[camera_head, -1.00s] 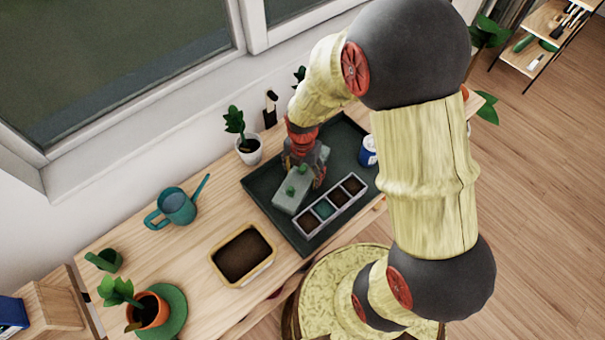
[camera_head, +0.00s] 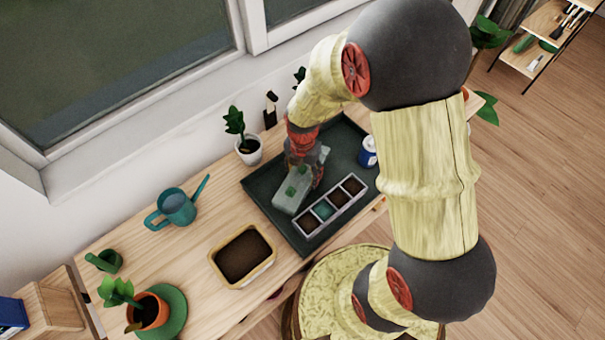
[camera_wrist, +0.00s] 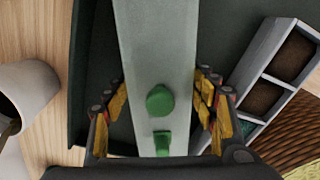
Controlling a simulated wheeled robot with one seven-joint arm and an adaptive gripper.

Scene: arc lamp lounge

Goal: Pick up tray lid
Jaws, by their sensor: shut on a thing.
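The tray lid (camera_head: 288,200) is a long pale grey-green piece with green knobs. In the head view it is over the dark green tray (camera_head: 262,184), beside the seed tray with several cells (camera_head: 331,207). In the wrist view the lid (camera_wrist: 155,50) runs up the middle of the picture, with two green knobs at the lower end. My gripper (camera_wrist: 160,112) has a finger on each side of the lid and is shut on it. In the head view my gripper (camera_head: 304,172) partly hides the lid's far end. I cannot tell how far the lid is above the dark tray.
A white potted plant (camera_head: 249,151) stands behind the dark tray, and a blue-and-white can (camera_head: 368,150) is on its right. A teal watering can (camera_head: 176,207) and a soil box (camera_head: 243,256) are to the left. Bare wood (camera_head: 215,222) lies between them.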

